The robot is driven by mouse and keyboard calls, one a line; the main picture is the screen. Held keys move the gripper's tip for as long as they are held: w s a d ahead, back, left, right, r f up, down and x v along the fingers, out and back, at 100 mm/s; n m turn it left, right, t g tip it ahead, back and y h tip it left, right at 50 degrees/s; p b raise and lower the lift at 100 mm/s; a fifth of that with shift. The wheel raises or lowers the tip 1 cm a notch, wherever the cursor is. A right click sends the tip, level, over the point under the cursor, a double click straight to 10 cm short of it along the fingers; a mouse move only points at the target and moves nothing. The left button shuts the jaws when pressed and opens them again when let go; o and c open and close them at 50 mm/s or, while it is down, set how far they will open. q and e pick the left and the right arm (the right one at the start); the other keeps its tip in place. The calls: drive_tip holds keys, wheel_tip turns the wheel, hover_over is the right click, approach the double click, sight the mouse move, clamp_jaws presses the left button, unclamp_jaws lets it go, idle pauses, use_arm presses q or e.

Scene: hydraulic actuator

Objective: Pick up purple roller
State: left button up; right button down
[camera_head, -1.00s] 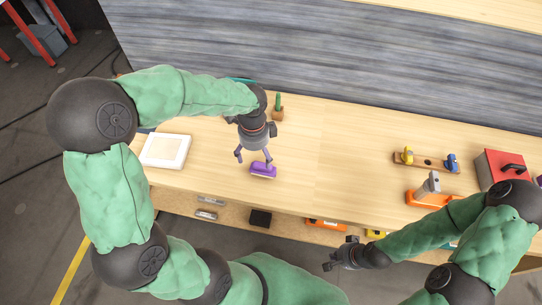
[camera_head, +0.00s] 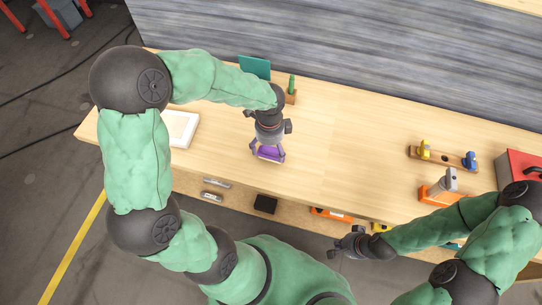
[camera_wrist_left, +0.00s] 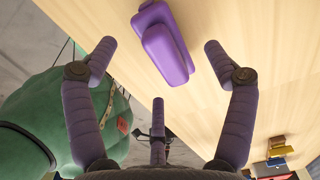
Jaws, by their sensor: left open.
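The purple roller (camera_head: 271,153) lies on the wooden table near its front edge. My left gripper (camera_head: 267,154) is over it and open, with a finger on either side of the roller. In the left wrist view the roller (camera_wrist_left: 166,50) shows as a long purple block, tilted in the picture. It lies between the spread fingertips of my left gripper (camera_wrist_left: 158,50) and beyond them, with a gap on each side. My right gripper (camera_head: 342,246) is empty in front of the table's edge at lower centre. Its jaw state is too small to tell.
A white tray (camera_head: 181,129) lies left of the roller. A small cactus pot (camera_head: 291,96) stands behind my left wrist. An orange stand (camera_head: 436,195), a wooden board with yellow and blue pieces (camera_head: 442,158) and a red box (camera_head: 520,166) are at the right. The middle is clear.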

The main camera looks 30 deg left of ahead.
use_arm(q)
wheel_tip(320, 180, down, 3)
drive_tip(key=shift+d+r+b, duration=0.1)
drive_tip(key=shift+b, duration=0.3)
drive_tip(key=shift+r, duration=0.1)
drive_tip(key=c, duration=1.3)
drive_tip(key=shift+c, duration=0.2)
drive_tip(key=shift+r+p, duration=0.3)
drive_tip(key=shift+r, duration=0.3)
wheel_tip(320, 180, up, 2)
drive_tip(key=shift+r+p, duration=0.15)
drive_tip(key=shift+p, duration=0.3)
drive_tip(key=s+d+r+p, duration=0.4)
drive_tip(key=s+d+r, duration=0.4)
drive_tip(key=d, duration=0.3)
drive_tip(key=shift+s+r+p, duration=0.25)
drive_tip(key=shift+r+p, duration=0.05)
drive_tip(key=shift+r, duration=0.45)
